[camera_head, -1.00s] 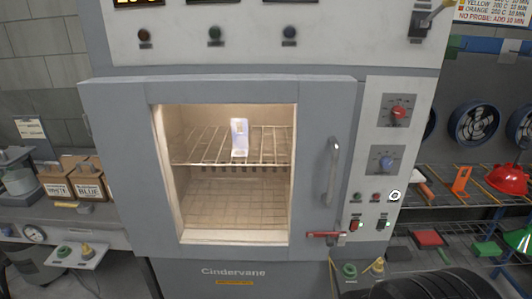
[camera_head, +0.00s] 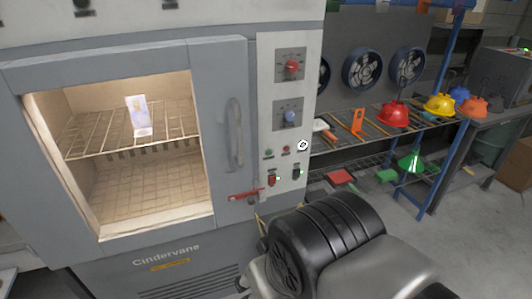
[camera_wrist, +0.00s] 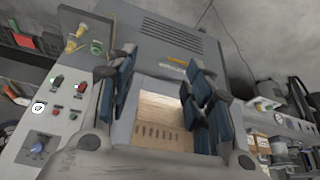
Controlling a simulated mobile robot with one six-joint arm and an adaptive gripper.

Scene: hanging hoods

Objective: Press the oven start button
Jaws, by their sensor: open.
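The oven (camera_head: 222,60) is a grey cabinet with a lit window and a light control panel (camera_head: 267,110) right of its door. I cannot read which is start. My gripper (camera_wrist: 160,70) is open and empty, apart from the panel.
The door handle (camera_head: 235,135) and a red latch (camera_head: 245,195) stick out beside the panel. A pale item (camera_head: 138,115) stands on the rack inside. Right of the oven is a shelf (camera_head: 435,122) with coloured hoods. Open floor (camera_head: 480,225) shows at right.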

